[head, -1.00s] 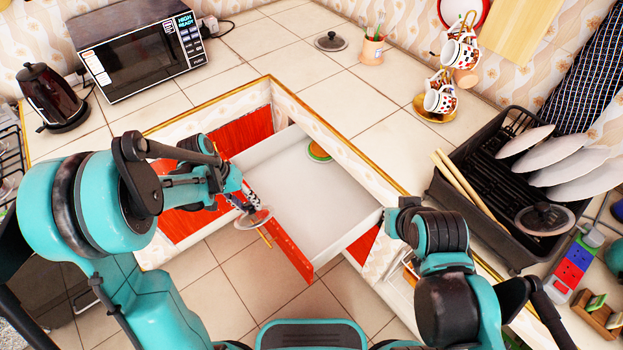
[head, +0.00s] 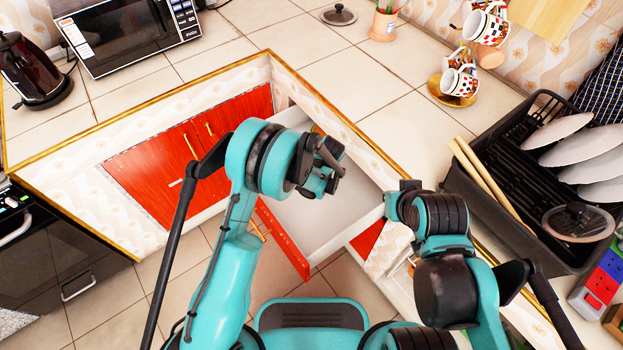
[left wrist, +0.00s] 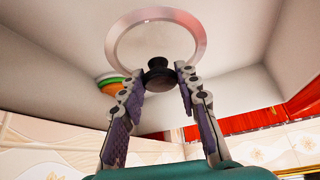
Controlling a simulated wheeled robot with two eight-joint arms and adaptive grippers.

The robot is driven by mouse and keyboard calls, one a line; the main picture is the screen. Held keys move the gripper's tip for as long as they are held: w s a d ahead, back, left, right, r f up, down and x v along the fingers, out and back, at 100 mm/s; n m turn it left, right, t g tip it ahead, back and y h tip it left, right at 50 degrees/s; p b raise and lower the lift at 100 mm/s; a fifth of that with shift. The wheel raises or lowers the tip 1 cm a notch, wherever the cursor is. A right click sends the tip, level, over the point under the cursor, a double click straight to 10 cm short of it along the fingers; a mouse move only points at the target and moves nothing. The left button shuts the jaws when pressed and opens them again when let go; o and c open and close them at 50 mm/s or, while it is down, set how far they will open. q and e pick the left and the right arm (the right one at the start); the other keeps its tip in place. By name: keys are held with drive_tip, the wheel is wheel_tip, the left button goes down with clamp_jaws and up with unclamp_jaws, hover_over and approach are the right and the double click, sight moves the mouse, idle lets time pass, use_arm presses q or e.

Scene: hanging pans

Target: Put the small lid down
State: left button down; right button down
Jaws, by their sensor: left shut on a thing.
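The small lid (left wrist: 120,52) shows in the left wrist view as a clear glass disc with a pale rim and a dark knob (left wrist: 158,75). My left gripper (left wrist: 158,72) is shut on the knob. The lid is over the inside of the open white drawer (head: 300,220); whether it touches the bottom I cannot tell.
A green and orange round thing (left wrist: 110,84) lies in the drawer. The drawer has a red front (head: 283,243). A black dish rack (head: 490,190) with plates and a glass lid (head: 580,222) stands right.

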use_arm(q)
wheel_tip(320, 180, down, 8)
drive_tip(key=b, duration=0.3)
drive_tip(key=shift+r, duration=0.25)
drive_tip(key=c, duration=1.1)
unclamp_jaws()
